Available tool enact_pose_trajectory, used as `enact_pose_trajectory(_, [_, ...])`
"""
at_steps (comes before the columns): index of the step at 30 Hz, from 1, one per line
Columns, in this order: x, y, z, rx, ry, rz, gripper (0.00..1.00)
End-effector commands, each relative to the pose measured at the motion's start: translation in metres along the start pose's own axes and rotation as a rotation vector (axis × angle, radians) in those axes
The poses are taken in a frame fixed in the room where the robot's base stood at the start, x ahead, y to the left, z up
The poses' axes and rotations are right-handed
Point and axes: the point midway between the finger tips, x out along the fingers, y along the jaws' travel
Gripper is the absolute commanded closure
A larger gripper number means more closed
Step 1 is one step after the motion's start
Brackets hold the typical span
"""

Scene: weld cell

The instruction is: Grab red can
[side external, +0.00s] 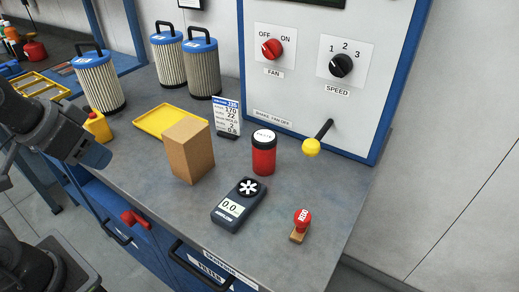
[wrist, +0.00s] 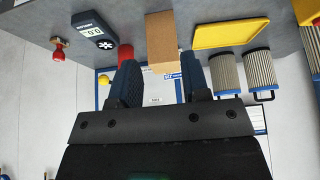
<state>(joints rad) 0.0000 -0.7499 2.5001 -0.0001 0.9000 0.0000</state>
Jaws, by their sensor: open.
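The red can (side external: 263,158) has a black band and a white lid and stands upright on the grey bench. In the wrist view, which is upside down, the red can (wrist: 126,51) shows just beyond the left finger, which hides part of it. My gripper (side external: 95,155) is at the left of the side view, well apart from the can. In the wrist view my gripper (wrist: 160,72) is open, with nothing between its two dark blue fingers. A cardboard box (side external: 188,152) stands between my gripper and the can.
A meter (side external: 239,203) and a red-topped stamp (side external: 301,224) lie in front of the can. A yellow-knobbed lever (side external: 312,146) juts from the panel beside it. A yellow tray (side external: 165,121), a yellow bottle (side external: 96,125), a small sign (side external: 227,115) and several filters (side external: 202,70) are leftward.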

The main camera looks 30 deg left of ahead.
Motion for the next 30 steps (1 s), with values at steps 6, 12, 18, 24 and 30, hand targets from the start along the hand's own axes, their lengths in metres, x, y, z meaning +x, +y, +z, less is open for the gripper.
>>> enact_pose_trajectory(6, [0.0000, 0.0000, 0.0000, 0.000, 0.000, 0.000, 0.57])
enact_pose_trajectory(12, [0.0000, 0.0000, 0.0000, 0.000, 0.000, 0.000, 0.39])
enact_pose_trajectory(18, [0.0000, 0.0000, 0.0000, 0.000, 0.000, 0.000, 0.20])
enact_pose_trajectory(24, [0.0000, 0.0000, 0.0000, 0.000, 0.000, 0.000, 0.07])
enact_pose_trajectory(30, [-0.0011, 0.0006, -0.0036, 0.012, -0.003, 0.002, 0.07])
